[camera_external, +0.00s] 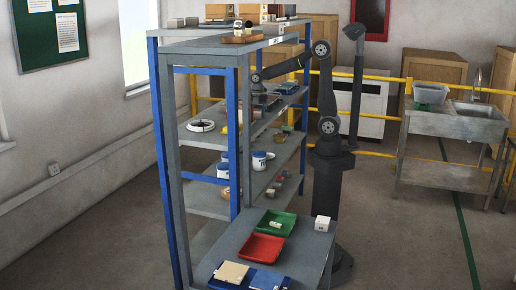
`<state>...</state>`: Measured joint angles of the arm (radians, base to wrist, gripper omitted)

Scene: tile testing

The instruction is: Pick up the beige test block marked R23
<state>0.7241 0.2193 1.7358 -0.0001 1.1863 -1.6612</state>
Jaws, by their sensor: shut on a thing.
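My arm reaches left from its base into the upper bay of the grey and blue shelf rack (232,130). My gripper (257,88) is at the end of the forearm, just above the second shelf, small and dark in the view. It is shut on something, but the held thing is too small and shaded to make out. I cannot read an R23 mark anywhere. A flat beige tile (231,272) lies on a blue tray (250,283) on the low front table, apart from my gripper.
The rack's top board (215,45) lies above my forearm, and uprights stand close by. A white ring (201,126) and white-blue jars (259,161) stand on the shelves. The front table holds a green tray (288,219), a red tray (262,241) and a white block (322,223).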

